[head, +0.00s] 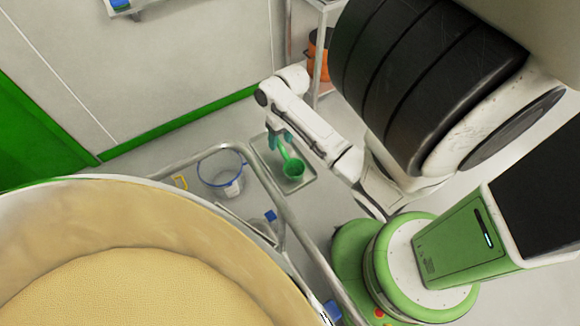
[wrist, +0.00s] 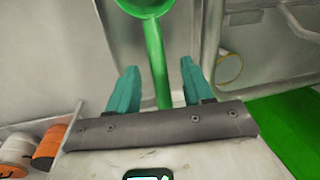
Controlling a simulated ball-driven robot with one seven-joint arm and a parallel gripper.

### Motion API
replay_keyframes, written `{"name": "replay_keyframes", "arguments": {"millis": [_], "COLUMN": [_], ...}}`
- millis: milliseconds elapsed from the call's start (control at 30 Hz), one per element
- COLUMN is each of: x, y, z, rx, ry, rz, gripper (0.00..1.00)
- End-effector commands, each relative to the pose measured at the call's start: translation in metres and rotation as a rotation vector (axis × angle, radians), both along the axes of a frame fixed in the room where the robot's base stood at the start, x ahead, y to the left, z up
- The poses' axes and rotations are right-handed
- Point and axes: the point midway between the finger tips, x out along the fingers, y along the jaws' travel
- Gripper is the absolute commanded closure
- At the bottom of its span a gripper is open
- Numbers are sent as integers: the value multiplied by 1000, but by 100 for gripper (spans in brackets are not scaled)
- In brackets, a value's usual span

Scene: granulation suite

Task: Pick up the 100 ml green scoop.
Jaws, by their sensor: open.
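The green scoop (head: 291,166) lies over a grey metal tray (head: 308,183) in the head view, with its round bowl towards the lower right and its handle running up left to my gripper (head: 279,140). In the wrist view the scoop's handle (wrist: 155,55) runs between the two teal fingers of my gripper (wrist: 155,85). The fingers stand apart on either side of the handle, with gaps showing on both sides. The bowl is cut off at the top edge of the wrist view.
A large round vessel of beige powder (head: 130,285) fills the lower left of the head view. A metal rail (head: 262,170) curves beside the tray. A clear bucket with a blue rim (head: 222,174) stands left of the tray. Orange containers (head: 318,62) sit on a rack behind.

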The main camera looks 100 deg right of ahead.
Motion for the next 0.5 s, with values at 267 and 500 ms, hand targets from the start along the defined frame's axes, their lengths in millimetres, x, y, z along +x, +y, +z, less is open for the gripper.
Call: {"name": "replay_keyframes", "arguments": {"millis": [267, 500], "x": [3, 6], "y": [6, 7], "z": [-33, -51], "rx": [3, 1], "ry": [1, 0], "rz": [0, 1], "gripper": [49, 49]}}
